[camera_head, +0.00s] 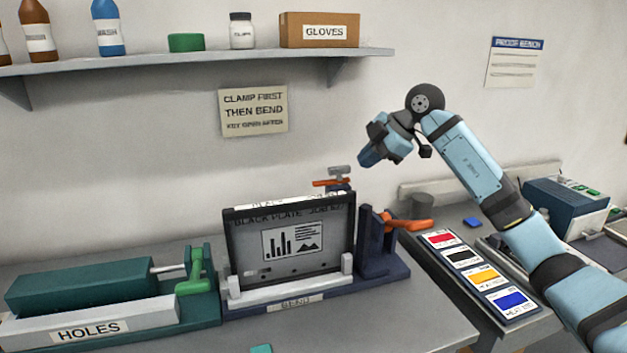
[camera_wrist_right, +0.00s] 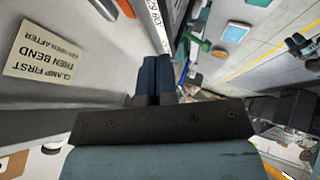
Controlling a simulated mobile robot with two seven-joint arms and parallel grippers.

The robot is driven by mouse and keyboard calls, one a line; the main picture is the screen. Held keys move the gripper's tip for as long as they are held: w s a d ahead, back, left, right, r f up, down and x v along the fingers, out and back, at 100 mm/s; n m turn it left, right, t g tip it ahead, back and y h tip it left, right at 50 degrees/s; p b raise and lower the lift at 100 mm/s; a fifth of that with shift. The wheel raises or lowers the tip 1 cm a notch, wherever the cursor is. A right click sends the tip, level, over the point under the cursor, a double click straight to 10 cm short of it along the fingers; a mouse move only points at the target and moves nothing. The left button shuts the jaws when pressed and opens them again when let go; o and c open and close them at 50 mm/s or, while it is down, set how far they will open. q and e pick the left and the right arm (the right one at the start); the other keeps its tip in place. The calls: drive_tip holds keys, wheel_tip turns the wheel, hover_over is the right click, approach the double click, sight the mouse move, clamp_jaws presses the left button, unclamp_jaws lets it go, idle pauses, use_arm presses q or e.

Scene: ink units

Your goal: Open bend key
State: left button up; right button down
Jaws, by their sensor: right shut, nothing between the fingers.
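The bend unit (camera_head: 385,262) is a dark blue press holding an upright black plate (camera_head: 290,240) with a chart label. Behind the plate's top right is a small orange bar (camera_head: 330,183) with a grey knob above it. An orange lever (camera_head: 408,224) sticks out at the unit's right side. I cannot tell which of these is the bend key. My right gripper (camera_head: 368,158) is raised above and to the right of the plate, apart from both orange parts. In the right wrist view its fingers (camera_wrist_right: 157,66) are together and empty. My left gripper is out of view.
A green holes unit (camera_head: 85,288) with a green handle (camera_head: 196,270) stands at left. Coloured ink cards (camera_head: 478,270) lie at right, near a blue machine (camera_head: 566,208). A shelf (camera_head: 200,60) with bottles and a gloves box (camera_head: 320,30) hangs above. A wall sign (camera_head: 253,111) hangs behind.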

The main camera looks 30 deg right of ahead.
sight(321, 185)
drive_tip(key=p+x, duration=0.1)
drive_tip(key=x, duration=0.2)
drive_tip(key=w+x, duration=0.1)
drive_tip(key=x, duration=0.3)
drive_tip(key=w+d+p+x, duration=0.1)
drive_tip(key=x, duration=0.3)
drive_tip(key=shift+r+p, duration=0.25)
drive_tip(key=shift+p, duration=0.05)
drive_tip(key=shift+w+d, duration=0.1)
drive_tip(key=shift+w, duration=0.45)
drive_tip(key=shift+w+r+m+h+p, duration=0.2)
drive_tip(key=shift+w+m+h+p, duration=0.45)
drive_tip(key=shift+p, duration=0.35)
